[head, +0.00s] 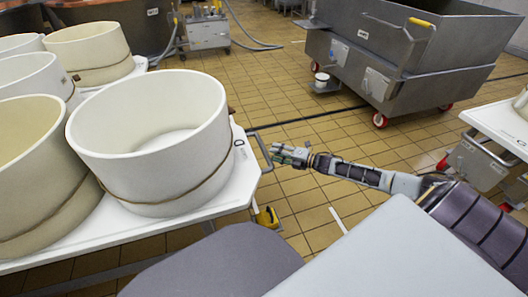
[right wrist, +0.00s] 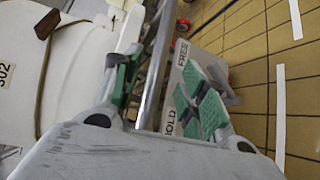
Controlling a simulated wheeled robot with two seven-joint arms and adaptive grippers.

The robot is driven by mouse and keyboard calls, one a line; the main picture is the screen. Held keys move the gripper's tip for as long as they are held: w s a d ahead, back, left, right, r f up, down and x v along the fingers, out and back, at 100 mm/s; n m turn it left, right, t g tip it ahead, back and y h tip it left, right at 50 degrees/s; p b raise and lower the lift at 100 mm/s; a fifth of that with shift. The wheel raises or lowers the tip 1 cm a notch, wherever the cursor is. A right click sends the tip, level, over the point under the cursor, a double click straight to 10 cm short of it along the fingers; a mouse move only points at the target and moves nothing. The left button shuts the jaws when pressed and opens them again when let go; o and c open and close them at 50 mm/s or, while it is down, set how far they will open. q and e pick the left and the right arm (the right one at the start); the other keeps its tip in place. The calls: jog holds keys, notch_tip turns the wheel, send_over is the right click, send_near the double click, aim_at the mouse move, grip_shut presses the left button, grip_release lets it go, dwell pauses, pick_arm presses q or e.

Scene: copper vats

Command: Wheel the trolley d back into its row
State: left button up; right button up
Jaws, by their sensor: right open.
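A white-topped trolley (head: 215,200) stands at the left in the head view and carries several round cream moulds (head: 150,135). My right gripper (head: 280,153) is open just right of this bar. In the right wrist view the bar (right wrist: 156,62) runs between the open green-padded fingers (right wrist: 160,90); I cannot tell whether they touch it. My left gripper is not in view.
A yellow piece (head: 266,218) sits low by the trolley's end. A grey steel vat on red wheels (head: 400,60) stands at the back right. Another white-topped trolley (head: 500,125) is at the right edge. Tiled floor (head: 310,185) lies open between, with a white tape mark (head: 338,220).

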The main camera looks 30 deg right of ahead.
aim_at(264, 150)
jog(key=shift+b+x, duration=1.05)
jog(key=shift+x, duration=1.75)
jog(key=shift+w+a, duration=0.25)
jog(key=shift+w, duration=0.25)
jog(key=c, duration=0.7)
grip_shut()
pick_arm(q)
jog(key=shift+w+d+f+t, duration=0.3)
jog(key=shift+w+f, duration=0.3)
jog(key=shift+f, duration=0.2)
pick_arm(e)
jog(key=shift+a, duration=0.1)
